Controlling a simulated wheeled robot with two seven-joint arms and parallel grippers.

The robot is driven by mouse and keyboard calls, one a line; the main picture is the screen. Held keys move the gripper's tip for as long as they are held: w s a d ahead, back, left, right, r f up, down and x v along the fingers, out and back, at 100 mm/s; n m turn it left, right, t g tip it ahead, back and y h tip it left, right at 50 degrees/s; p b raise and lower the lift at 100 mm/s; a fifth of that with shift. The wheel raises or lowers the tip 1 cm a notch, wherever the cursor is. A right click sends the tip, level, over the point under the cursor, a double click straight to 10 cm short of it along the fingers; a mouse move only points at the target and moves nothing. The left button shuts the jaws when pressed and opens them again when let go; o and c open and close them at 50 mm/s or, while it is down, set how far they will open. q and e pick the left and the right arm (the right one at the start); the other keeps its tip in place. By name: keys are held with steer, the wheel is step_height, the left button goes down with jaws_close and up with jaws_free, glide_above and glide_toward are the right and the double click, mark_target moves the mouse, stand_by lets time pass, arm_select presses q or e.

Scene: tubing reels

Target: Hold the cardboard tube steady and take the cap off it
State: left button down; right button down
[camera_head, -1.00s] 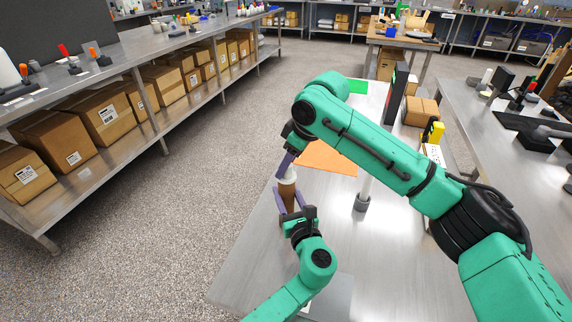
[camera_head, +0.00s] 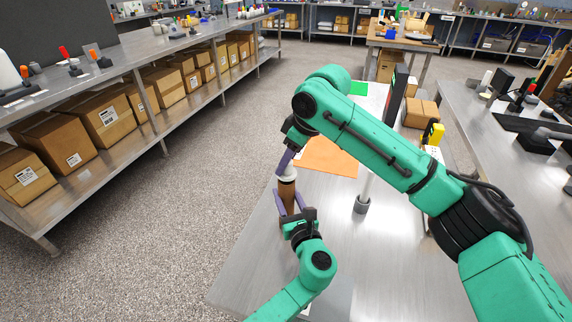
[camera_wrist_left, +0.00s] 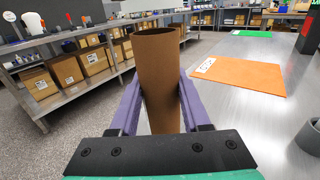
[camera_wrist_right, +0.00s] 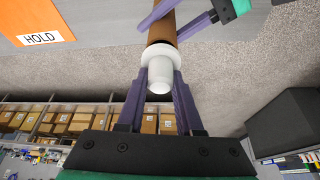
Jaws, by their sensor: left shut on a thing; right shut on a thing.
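The brown cardboard tube (camera_head: 288,197) stands upright near the table's left edge. My left gripper (camera_head: 289,203) is shut around it; the left wrist view shows the tube (camera_wrist_left: 158,75) between the purple fingers. Its top rim looks open and uncovered there. The white cap (camera_head: 288,172) is in my right gripper (camera_head: 287,160), above the tube. In the right wrist view the white flanged cap (camera_wrist_right: 160,60) sits between the fingers, in line with the tube (camera_wrist_right: 162,30). The gap between cap and tube is hard to judge there.
An orange sheet (camera_head: 328,157) marked HOLD and a green sheet (camera_head: 358,88) lie on the metal table. My right arm spans above the table.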

steer(key=shift+r, duration=0.3)
steer(key=shift+r, duration=0.1)
step_height(320, 180, up, 4)
steer(key=shift+f, duration=0.1)
arm_select(q)
steer(key=shift+c, duration=1.4)
jaws_free()
